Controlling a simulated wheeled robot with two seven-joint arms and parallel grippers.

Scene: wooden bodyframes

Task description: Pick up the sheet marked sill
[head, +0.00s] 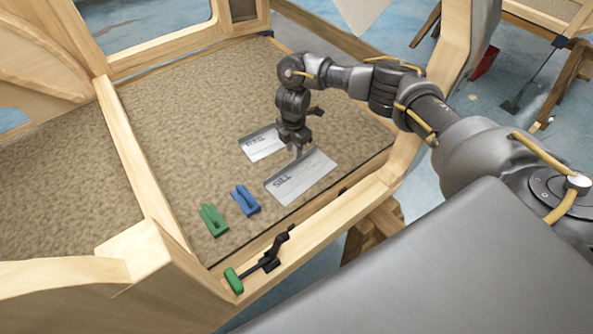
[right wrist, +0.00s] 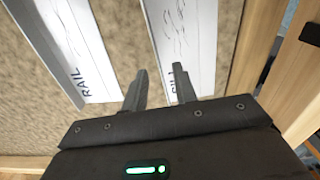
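The sheet marked SILL (head: 302,178) lies on the tan carpeted floor of the wooden frame, toward its front right. It also shows in the right wrist view (right wrist: 192,45), its lettering partly covered by a finger. Whether the fingertips touch the sheet I cannot tell. A second sheet, marked RAIL (head: 262,143), lies beside it. My left gripper is not in view.
A green clamp (head: 213,220) and a blue clamp (head: 245,200) lie on the carpet left of the sheets.

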